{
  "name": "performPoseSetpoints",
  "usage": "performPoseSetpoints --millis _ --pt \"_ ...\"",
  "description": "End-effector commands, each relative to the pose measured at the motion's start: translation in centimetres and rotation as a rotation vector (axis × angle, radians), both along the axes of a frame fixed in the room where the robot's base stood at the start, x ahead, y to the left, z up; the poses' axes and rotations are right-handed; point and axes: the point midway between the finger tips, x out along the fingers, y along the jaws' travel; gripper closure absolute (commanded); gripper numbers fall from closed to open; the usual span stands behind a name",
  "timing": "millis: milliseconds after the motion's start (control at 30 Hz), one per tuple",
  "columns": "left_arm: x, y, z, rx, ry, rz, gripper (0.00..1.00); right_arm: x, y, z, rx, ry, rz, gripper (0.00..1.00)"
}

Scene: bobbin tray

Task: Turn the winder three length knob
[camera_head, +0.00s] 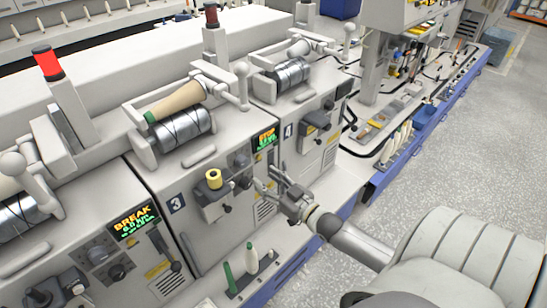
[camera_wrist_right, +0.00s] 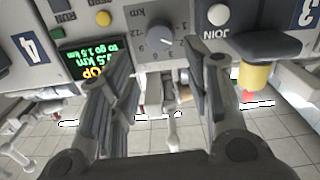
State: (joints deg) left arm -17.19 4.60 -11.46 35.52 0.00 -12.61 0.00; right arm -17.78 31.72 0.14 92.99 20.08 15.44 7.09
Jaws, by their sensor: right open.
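The winder three length knob (camera_wrist_right: 161,42) is a grey dial marked km in the wrist view, with a scale around it. It sits on the panel between a green-lit STOP display (camera_wrist_right: 85,58) and the JOIN button (camera_wrist_right: 218,14). The number 3 plate (camera_head: 176,203) shows in the head view. My right gripper (camera_head: 270,180) is open in front of this panel. In the wrist view its fingers (camera_wrist_right: 161,75) stand apart, and the knob shows between and beyond their tips. Contact cannot be told. My left gripper is not in view.
The number 4 winder (camera_head: 310,130) stands to the right. Green and white cones (camera_head: 249,253) stand on the ledge below. The floor (camera_head: 430,165) at right is clear.

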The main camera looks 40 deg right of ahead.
Motion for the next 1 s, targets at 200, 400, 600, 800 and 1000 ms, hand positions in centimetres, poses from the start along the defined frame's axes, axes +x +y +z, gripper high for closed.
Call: performPoseSetpoints --millis 200,400,600,800,1000 --pt "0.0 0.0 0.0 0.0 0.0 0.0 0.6 -1.8 -0.1 0.0 0.0 0.0 0.0 0.55" --pt "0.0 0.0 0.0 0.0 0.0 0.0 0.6 -2.1 -0.1 0.0 0.0 -0.001 0.0 0.55" --pt "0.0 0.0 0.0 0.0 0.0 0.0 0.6 -2.0 -0.1 0.0 0.001 0.0 0.0 0.55" --pt "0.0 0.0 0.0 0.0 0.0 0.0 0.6 -2.0 -0.1 0.0 0.001 0.0 0.0 0.55" --pt "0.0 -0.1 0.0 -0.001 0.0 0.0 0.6 -2.6 -0.5 -3.2 -0.004 0.066 -0.023 0.55"
